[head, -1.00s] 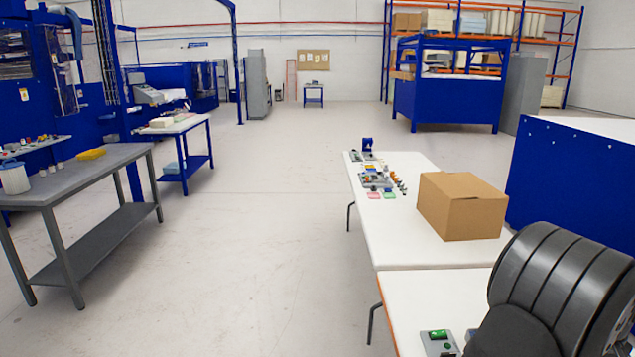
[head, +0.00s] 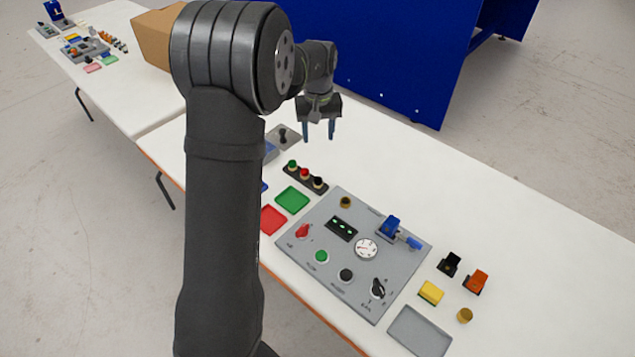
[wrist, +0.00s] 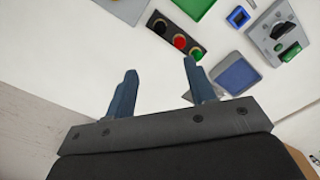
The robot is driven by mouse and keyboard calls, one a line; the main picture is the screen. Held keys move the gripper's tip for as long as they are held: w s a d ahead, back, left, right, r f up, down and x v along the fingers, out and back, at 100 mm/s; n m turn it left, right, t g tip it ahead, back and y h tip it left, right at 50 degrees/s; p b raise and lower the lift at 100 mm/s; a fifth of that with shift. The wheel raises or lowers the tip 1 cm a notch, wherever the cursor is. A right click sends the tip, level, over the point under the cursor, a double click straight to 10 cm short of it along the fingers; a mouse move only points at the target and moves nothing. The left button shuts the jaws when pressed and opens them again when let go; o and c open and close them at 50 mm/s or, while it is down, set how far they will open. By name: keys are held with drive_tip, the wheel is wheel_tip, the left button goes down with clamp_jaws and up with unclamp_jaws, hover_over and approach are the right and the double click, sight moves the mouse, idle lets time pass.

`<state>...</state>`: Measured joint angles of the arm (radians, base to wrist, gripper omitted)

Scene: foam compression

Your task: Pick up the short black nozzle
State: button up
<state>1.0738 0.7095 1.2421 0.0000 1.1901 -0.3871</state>
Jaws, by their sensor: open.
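A dark rack (head: 306,177) holds a row of green, red and black pieces. The black piece (head: 318,182) is at its right end and is the likely short black nozzle; its exact shape is too small to tell. In the wrist view, the black piece (wrist: 160,25) is at the far end of the rack, beyond the red and green ones. My gripper (head: 318,138) is open and empty, fingers pointing down, above the table behind the rack. In the wrist view, my gripper (wrist: 160,69) has its fingertips apart, short of the rack.
A grey panel (head: 330,255) with knobs, buttons and a gauge lies in front. Green (head: 292,199) and red (head: 272,219) trays are beside the rack. A grey plate with a black knob (head: 283,136) is left of my gripper. The right end of the white table (head: 530,250) is clear.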

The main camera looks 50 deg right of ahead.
drive_tip(key=m, duration=0.7)
hover_over(318, 179)
drive_tip(key=f, duration=1.2)
drive_tip(key=shift+w+d, duration=0.2)
drive_tip(key=shift+d, duration=0.05)
drive_tip(key=shift+s+a+f, duration=0.1)
drive_tip(key=shift+f, duration=1.3)
drive_tip(key=shift+s+a+f, duration=0.1)
drive_tip(key=shift+f, duration=1.25)
drive_tip(key=c, duration=1.1)
